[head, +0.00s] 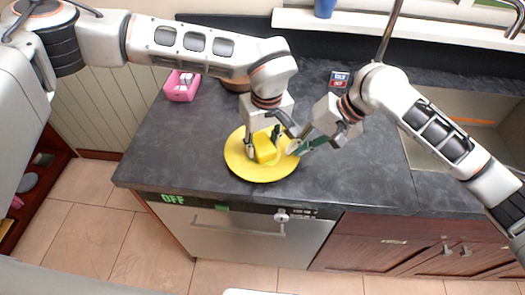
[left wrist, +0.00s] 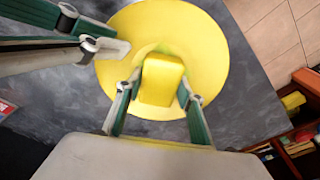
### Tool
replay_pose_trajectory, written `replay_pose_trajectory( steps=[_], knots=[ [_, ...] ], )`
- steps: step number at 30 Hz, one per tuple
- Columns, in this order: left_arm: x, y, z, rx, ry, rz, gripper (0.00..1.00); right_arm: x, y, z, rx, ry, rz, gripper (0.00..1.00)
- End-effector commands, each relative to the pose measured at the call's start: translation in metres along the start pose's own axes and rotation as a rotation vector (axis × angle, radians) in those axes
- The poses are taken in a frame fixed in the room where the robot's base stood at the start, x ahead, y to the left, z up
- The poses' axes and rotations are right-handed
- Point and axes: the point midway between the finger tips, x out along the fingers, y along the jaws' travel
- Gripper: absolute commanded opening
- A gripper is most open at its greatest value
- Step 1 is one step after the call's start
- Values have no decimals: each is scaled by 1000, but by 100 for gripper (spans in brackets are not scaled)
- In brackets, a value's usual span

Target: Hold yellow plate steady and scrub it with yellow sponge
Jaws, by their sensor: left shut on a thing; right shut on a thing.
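The yellow plate (head: 262,174) lies on the dark countertop near its front edge. It also shows in the left wrist view (left wrist: 207,42). The yellow sponge (head: 266,150) is over the plate's middle; in the left wrist view the sponge (left wrist: 162,80) sits between my left fingers. My left gripper (head: 263,145) points down and is shut on the sponge. My right gripper (head: 296,147) comes in from the right and is shut on the plate's right rim. Its fingers also show at the left of the left wrist view. The exact contact under the sponge is hidden.
A pink container (head: 181,86) stands at the back left of the dark countertop (head: 180,140). A brown bowl (head: 236,84) is partly hidden behind my left arm. A sink (head: 470,130) lies to the right. A dishwasher (head: 235,240) is below the front edge. The counter left of the plate is clear.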

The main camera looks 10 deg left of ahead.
Motion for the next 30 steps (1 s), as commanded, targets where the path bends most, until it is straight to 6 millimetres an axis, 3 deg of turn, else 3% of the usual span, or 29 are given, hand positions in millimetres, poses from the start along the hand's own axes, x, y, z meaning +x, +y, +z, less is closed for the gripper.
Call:
replay_pose_trajectory(
  steps=[7,21,30],
  knots=[
    [-2,0,12,5,-4,-2,20,1,1,0,0,1,2,0],
    [1,0,-6,4,-4,-2,20,1,1,0,1,1,2,0],
    [0,0,9,7,-5,-2,20,1,1,0,1,1,2,0]
  ],
)
